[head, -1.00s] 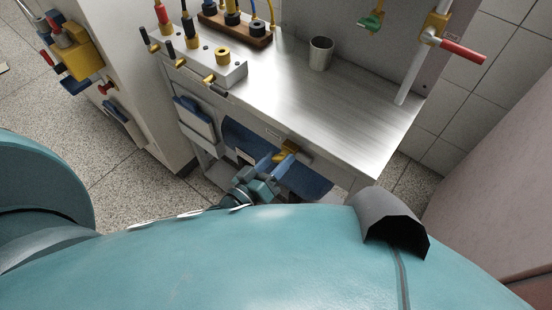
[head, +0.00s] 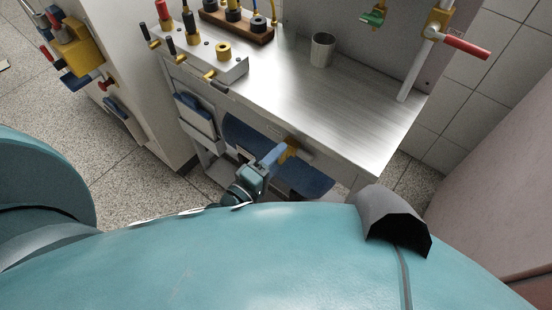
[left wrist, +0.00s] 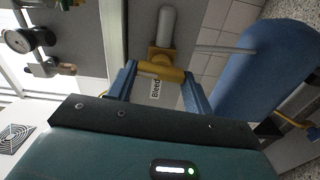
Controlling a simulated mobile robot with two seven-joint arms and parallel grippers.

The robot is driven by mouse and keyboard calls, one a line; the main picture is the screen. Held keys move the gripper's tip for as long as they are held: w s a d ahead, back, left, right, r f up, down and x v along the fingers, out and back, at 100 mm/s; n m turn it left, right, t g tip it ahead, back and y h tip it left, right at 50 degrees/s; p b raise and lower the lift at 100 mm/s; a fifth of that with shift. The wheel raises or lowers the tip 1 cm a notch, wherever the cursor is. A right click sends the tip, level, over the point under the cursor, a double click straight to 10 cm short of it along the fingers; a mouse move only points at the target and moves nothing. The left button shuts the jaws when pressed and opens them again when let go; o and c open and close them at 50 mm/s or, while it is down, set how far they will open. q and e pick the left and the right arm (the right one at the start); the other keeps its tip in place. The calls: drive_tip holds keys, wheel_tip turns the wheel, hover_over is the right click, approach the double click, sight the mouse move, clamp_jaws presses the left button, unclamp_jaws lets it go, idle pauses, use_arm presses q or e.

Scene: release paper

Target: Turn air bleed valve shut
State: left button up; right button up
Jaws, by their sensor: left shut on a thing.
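The air bleed valve has a yellow handle (left wrist: 162,72) on a yellow body, with a white tag reading "Bleed" (left wrist: 156,89) beside it in the left wrist view. In the head view the yellow valve (head: 291,148) shows under the front edge of the bench. My left gripper (left wrist: 160,80) has its blue fingers on either side of the yellow handle and is shut on it. In the head view the left gripper (head: 277,157) reaches up to the valve from below, and its fingertips are partly hidden. My right gripper is not in view.
A steel bench top (head: 320,105) lies above the valve. A grey cup (head: 321,50), a valve block (head: 205,60) and a red-handled valve (head: 465,49) stand on or above it. A blue rounded part (left wrist: 262,70) lies close right of the fingers.

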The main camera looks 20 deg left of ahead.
use_arm(q)
drive_tip(key=shift+r+n, duration=0.1)
drive_tip(key=shift+n, duration=0.5)
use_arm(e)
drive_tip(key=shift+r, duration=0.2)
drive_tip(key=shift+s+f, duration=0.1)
use_arm(q)
drive_tip(key=o, duration=1)
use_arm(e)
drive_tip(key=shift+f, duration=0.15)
use_arm(q)
drive_tip(key=shift+s, duration=0.15)
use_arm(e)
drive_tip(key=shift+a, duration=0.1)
